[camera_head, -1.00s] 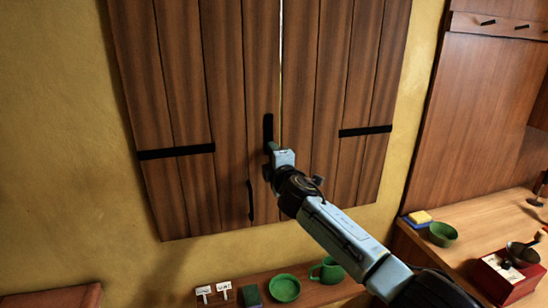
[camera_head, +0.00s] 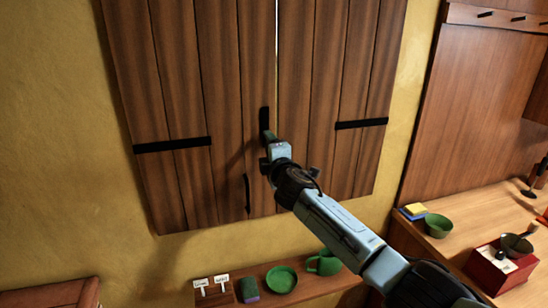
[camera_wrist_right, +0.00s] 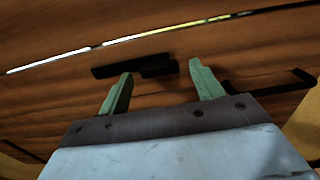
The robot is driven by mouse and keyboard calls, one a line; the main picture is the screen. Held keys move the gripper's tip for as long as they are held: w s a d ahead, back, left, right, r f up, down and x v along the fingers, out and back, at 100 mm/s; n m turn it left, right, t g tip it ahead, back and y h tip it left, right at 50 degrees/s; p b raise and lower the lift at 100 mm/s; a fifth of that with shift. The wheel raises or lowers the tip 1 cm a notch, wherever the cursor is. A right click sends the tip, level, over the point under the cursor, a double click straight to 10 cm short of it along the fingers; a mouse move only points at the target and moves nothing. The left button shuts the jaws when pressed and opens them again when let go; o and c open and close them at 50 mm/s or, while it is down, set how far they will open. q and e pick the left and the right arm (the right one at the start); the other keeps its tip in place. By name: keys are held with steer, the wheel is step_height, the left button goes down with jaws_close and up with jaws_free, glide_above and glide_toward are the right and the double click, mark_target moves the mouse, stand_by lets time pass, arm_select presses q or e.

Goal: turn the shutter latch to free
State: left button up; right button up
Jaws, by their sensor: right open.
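The dark wooden shutter (camera_head: 226,70) has two leaves with a thin bright gap between them. The black latch (camera_head: 264,117) stands upright beside that gap, on the left leaf. In the right wrist view the latch shows as a long black bar (camera_wrist_right: 120,67) with a short black block (camera_wrist_right: 158,71) against it. My right gripper (camera_head: 268,138) is at the latch's lower end, partly hiding it. Its two green fingers (camera_wrist_right: 162,86) are apart, with the short block between their tips and nothing clearly gripped. My left gripper is not in view.
A black pull handle (camera_head: 247,194) is on the left leaf, and black straps cross both leaves. Below, a wooden shelf (camera_head: 310,285) holds a green dish (camera_head: 281,279), a green mug (camera_head: 324,262) and small signs. A counter with a green bowl (camera_head: 438,225) is at the right.

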steer(key=v, duration=1.3)
steer(key=shift+s+d, duration=0.1)
